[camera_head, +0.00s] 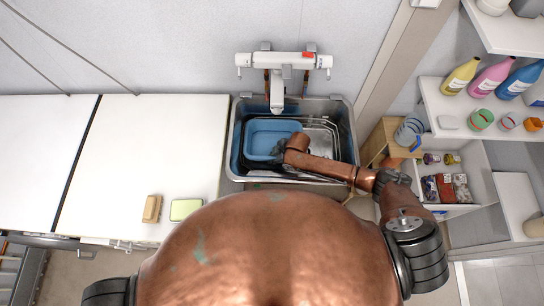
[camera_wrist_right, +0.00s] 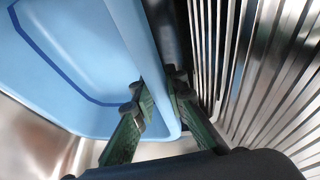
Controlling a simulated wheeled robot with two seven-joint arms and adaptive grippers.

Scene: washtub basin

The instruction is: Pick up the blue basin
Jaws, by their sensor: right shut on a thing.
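The blue basin (camera_head: 270,135) sits in the left part of the metal sink (camera_head: 236,165), under the tap. My right gripper (camera_head: 280,148) reaches in from the right and meets the basin's right side. In the right wrist view the basin (camera_wrist_right: 70,60) fills the left part, with a darker blue line inside it. There the right gripper (camera_wrist_right: 158,105) has one green-padded finger on each side of the basin's wall and is shut on it. The fingertips are partly hidden by the rim. My left gripper does not show in either view.
A metal ribbed rack or drainer (camera_head: 320,135) lies right of the basin, close to the gripper. The white tap (camera_head: 277,92) hangs over the sink's back. A white counter (camera_head: 150,150) holds a sponge (camera_head: 152,208) and a green-rimmed item (camera_head: 186,209). Shelves (camera_head: 480,105) with bottles stand at right.

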